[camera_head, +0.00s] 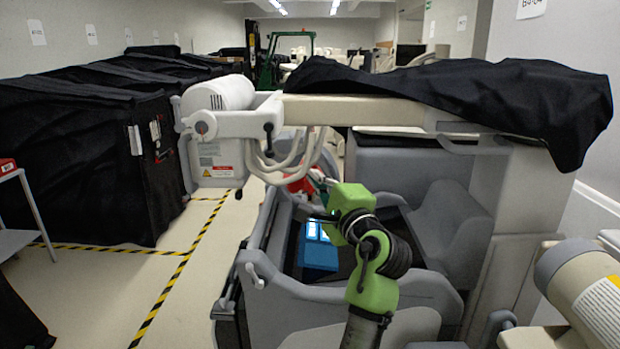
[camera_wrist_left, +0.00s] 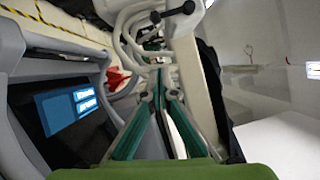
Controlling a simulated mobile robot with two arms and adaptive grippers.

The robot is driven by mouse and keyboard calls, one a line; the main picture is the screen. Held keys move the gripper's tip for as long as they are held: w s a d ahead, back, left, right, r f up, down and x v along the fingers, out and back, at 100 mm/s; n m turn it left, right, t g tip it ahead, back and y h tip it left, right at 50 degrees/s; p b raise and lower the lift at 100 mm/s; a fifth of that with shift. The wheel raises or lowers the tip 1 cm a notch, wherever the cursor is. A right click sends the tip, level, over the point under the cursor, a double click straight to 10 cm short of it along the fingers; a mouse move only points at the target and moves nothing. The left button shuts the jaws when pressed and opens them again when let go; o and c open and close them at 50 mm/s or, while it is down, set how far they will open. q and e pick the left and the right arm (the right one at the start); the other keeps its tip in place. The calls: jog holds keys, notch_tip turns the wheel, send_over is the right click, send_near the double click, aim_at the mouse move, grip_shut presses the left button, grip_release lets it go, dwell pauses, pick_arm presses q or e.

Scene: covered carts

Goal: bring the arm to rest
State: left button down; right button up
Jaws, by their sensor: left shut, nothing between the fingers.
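My left arm (camera_head: 370,285), green and black, reaches up from the bottom of the head view over a grey machine. Its left gripper (camera_head: 318,182) points away from me, partly hidden behind the green wrist. In the left wrist view the teal fingers (camera_wrist_left: 160,88) come together at the far end, shut with nothing between them. The fingers are in the air near pale hoses (camera_wrist_left: 130,45); I cannot tell whether they touch. My right gripper is not in view.
A blue box (camera_head: 318,256) with bright panels lies inside the grey machine (camera_head: 350,302) below the arm. A pale overhead beam (camera_head: 365,112) carries a black cover (camera_head: 470,90). Black covered carts (camera_head: 80,165) stand left. Clear floor (camera_head: 205,265) with striped tape lies between.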

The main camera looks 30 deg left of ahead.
pick_arm(q)
jog(key=s+d+f+n+g+h, duration=0.1)
jog(key=s+f+h, duration=0.25)
jog(key=f, duration=0.65)
jog(key=s+d+f+n+h, duration=0.15)
jog(key=s+f, duration=0.35)
jog(key=f, duration=0.6)
jog(key=s+d+f+n+g+h, duration=0.1)
jog(key=s+f+h, duration=0.3)
jog(key=f, duration=0.6)
jog(key=s+d+f+n+g+h, duration=0.15)
jog(key=s+d+f, duration=0.25)
jog(key=s, duration=0.4)
jog(key=s+d+f+n+g+h, duration=0.1)
jog(key=s+d+f+g+h, duration=0.15)
jog(key=s+d+f, duration=0.4)
jog(key=s+d+f+n+g+h, duration=0.1)
jog(key=s+d+f+h, duration=0.2)
jog(key=s, duration=0.7)
notch_tip(320, 180, down, 26)
jog(key=s+g, duration=0.1)
jog(key=g, duration=0.1)
jog(key=s+a+f, duration=0.1)
jog(key=s+f, duration=0.7)
jog(key=s+a+f, duration=0.2)
jog(key=s+f, duration=0.6)
jog(key=s, duration=0.1)
jog(key=shift+a+g, duration=0.3)
jog(key=shift+g, duration=0.1)
